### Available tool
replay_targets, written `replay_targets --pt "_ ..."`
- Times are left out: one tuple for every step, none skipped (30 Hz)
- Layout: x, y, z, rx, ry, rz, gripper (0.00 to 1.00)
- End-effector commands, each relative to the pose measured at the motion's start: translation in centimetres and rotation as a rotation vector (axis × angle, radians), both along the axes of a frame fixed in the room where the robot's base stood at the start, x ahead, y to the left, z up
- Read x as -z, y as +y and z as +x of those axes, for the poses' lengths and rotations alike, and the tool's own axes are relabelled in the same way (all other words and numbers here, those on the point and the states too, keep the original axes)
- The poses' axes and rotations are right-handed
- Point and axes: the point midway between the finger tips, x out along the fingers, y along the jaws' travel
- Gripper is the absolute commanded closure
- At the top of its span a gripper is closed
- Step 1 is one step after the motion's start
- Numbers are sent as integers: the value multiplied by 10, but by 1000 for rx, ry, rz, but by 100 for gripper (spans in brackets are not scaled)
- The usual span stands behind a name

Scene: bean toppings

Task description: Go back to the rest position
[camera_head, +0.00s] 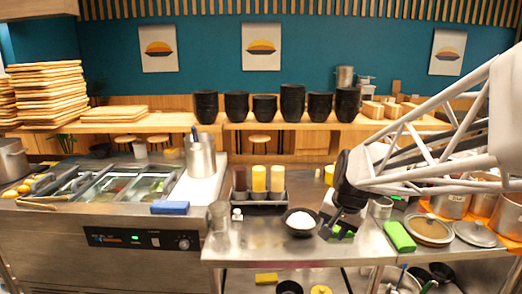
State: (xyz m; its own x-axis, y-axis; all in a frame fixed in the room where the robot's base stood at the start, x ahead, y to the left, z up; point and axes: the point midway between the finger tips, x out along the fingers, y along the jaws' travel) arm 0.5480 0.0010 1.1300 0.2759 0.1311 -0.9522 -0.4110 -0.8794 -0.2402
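My gripper (338,226) points down over the steel counter (262,243), at the right end of its front part. It is small and dark here, and I cannot tell whether its fingers are open or shut. A dark bowl (287,226) with white food (300,220) in it stands just left of my gripper. A small dark container with green and yellow contents (340,233) shows at my fingertips. I cannot tell whether they touch it. My white lattice arm comes in from the right edge.
A green block (399,237) lies right of my gripper, near lidded pots (429,229). A rack (260,196) with sauce bottles stands behind the bowl. Topping bins (108,187) and a blue block (170,208) are at left. Black bowl stacks (292,102) stand on the back shelf.

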Motion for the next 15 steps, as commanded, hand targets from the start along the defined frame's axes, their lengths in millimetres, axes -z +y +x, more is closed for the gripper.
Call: replay_targets --pt "-6 1 -18 -28 -3 -15 65" --pt "-8 1 -28 -46 -3 -25 65" --pt "-10 1 -41 -70 -3 -40 65" --pt "-12 2 -51 -87 -2 -49 65" --pt "-14 2 -61 -105 -2 -60 65" --pt "-16 2 -74 -130 -2 -74 65" --pt "-17 2 -84 -146 -1 -84 65" --pt "-17 2 -94 -165 1 -95 65" --pt "-18 2 -108 -187 1 -109 65" --pt "-19 1 -117 -204 1 -119 65" --pt "-19 1 -127 -222 2 -130 65" --pt "-19 1 -140 -244 4 -144 65" --pt "-19 0 -150 -261 4 -155 65" --pt "-19 0 -159 -278 6 -166 65" --pt "-18 0 -171 -298 8 -178 65"
